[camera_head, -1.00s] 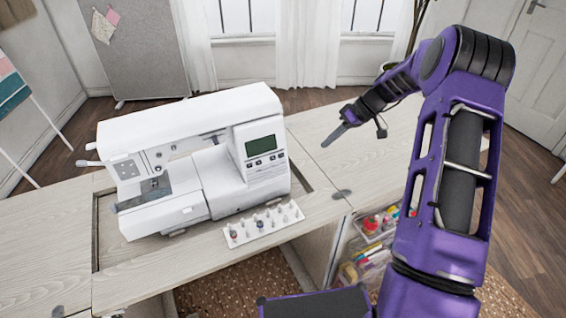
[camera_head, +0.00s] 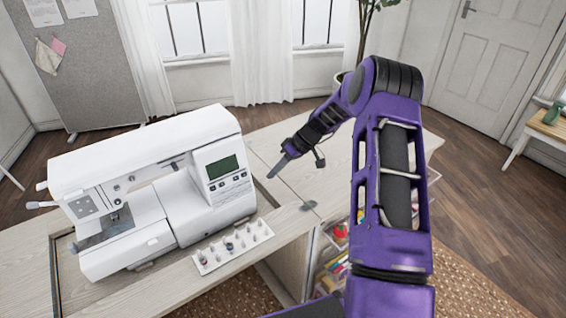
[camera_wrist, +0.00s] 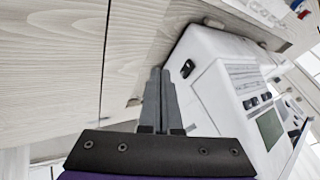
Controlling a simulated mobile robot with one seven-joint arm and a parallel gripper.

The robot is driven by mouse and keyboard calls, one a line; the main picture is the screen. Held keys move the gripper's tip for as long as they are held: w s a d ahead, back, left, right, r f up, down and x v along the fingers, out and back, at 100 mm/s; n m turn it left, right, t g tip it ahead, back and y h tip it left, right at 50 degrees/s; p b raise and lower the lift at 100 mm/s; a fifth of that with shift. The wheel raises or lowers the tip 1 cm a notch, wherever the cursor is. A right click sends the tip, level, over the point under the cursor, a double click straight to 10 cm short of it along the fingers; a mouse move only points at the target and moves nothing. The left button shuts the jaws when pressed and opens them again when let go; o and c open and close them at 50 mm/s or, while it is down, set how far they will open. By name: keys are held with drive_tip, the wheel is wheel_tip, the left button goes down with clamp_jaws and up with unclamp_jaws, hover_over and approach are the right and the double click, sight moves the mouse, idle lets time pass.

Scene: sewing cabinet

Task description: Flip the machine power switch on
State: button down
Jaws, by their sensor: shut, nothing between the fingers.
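The white sewing machine (camera_head: 150,190) stands upright in the cabinet top, with its green screen (camera_head: 223,167) facing front. In the wrist view its end panel (camera_wrist: 205,50) carries a small black rocker switch (camera_wrist: 187,68); I cannot tell which way it is set. The switch is hidden in the head view. My gripper (camera_head: 271,177) is shut and empty, just right of the machine's right end, pointing down and left. In the wrist view the gripper's fingertips (camera_wrist: 158,72) are together left of the switch, apparently apart from it.
A white rack of small sewing parts (camera_head: 232,247) lies in front of the machine. The pale wooden cabinet top (camera_head: 285,235) is clear to the machine's right. Bins of coloured supplies (camera_head: 335,265) sit below. A potted plant (camera_head: 368,25) stands behind my arm.

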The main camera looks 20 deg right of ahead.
drive_tip(key=shift+x, duration=1.05)
drive_tip(key=a, duration=0.1)
drive_tip(key=s+a, duration=0.1)
drive_tip(key=a, duration=0.1)
drive_tip(key=shift+s, duration=0.2)
drive_tip(key=shift+s+a+p, duration=0.15)
drive_tip(key=shift+a+p, duration=0.15)
drive_tip(key=shift+a, duration=0.1)
drive_tip(key=shift+a+f+b, duration=0.1)
drive_tip(key=shift+f+b, duration=0.1)
drive_tip(key=shift+b, duration=0.2)
drive_tip(key=shift+s+a+r, duration=0.15)
drive_tip(key=shift+s, duration=0.05)
drive_tip(key=shift+w, duration=0.15)
drive_tip(key=shift+w+b, duration=0.6)
drive_tip(key=shift+w, duration=0.05)
